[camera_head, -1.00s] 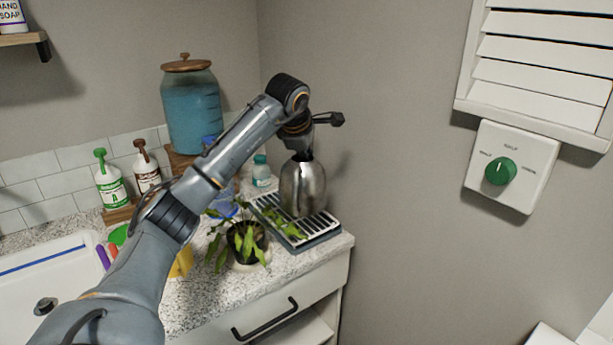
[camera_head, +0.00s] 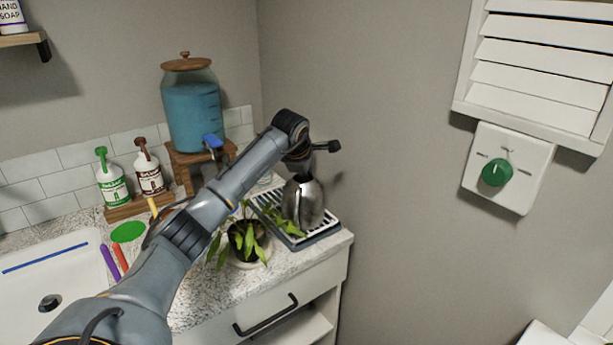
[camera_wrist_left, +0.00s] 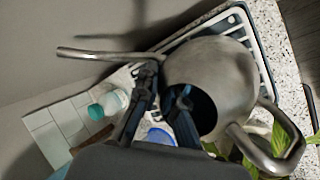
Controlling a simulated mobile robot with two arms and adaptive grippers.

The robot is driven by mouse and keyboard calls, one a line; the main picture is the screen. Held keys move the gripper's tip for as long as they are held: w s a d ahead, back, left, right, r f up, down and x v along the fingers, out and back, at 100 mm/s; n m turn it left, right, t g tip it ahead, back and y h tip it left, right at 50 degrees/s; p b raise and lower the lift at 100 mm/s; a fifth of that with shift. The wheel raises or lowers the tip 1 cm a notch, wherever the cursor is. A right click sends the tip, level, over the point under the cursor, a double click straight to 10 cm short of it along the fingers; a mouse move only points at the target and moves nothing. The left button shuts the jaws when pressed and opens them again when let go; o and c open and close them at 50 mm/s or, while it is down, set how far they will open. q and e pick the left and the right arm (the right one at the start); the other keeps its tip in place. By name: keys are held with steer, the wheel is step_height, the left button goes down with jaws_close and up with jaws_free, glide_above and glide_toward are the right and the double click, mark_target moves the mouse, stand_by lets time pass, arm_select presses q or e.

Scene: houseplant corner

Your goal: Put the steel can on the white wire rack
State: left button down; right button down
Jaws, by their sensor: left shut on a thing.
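The steel can (camera_head: 304,204) is a rounded, shiny watering can. My left gripper (camera_head: 302,178) is shut on its upper rim from above. The can is upright over the white wire rack (camera_head: 264,199), which sits in a dark tray on the counter's right end. I cannot tell whether the can's base touches the rack. In the left wrist view the can (camera_wrist_left: 222,72) shows its long spout, curved handle and dark opening, with my gripper's fingers (camera_wrist_left: 167,103) at the rim; the rack (camera_wrist_left: 248,32) is partly hidden behind it. My right gripper is out of view.
A potted plant (camera_head: 248,240) stands left of the rack, its leaves overlapping the tray's edge. A blue drink dispenser (camera_head: 193,115) and two pump bottles (camera_head: 112,182) stand behind. A wall bounds the right side. A sink (camera_head: 45,270) lies left.

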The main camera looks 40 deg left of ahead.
arm_select(q)
steer(key=shift+r, duration=0.15)
steer(key=c, duration=1.9)
jaws_free()
steer(key=shift+f, duration=0.25)
steer(key=o, duration=0.4)
steer(key=shift+r, duration=0.1)
steer(key=shift+o, duration=0.2)
